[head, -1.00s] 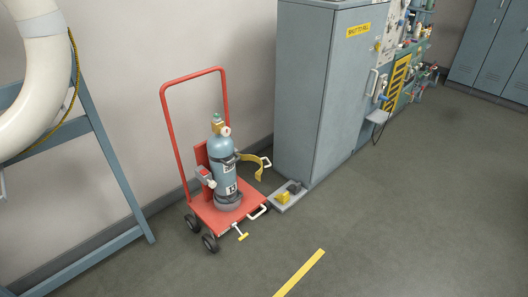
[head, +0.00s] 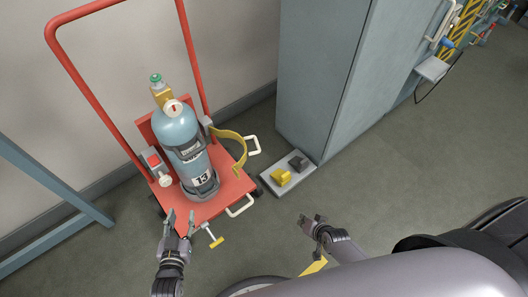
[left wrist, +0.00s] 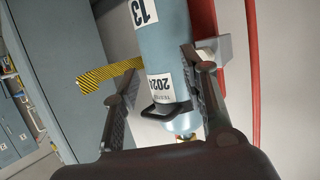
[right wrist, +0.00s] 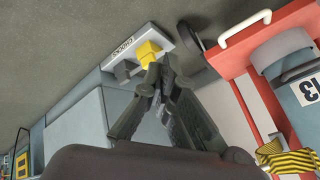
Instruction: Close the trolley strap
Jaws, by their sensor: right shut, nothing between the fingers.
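The red trolley (head: 222,195) carries an upright blue gas cylinder (head: 175,133) marked 13. A grey catch with a red button (head: 154,160) sits left of the cylinder. The strap also shows in the left wrist view (left wrist: 110,73) and the right wrist view (right wrist: 287,158). My left gripper (head: 181,214) is open and empty by the trolley's front left corner. My right gripper (head: 313,219) is shut and empty over the floor, right of the trolley.
A grey chock tray (head: 290,175) with a yellow chock (head: 281,178) and a dark one lies right of the trolley. A grey-blue cabinet (head: 318,80) stands behind it. A yellow T-handle (head: 216,242) sticks out at the trolley's front. A blue frame (head: 50,185) stands left.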

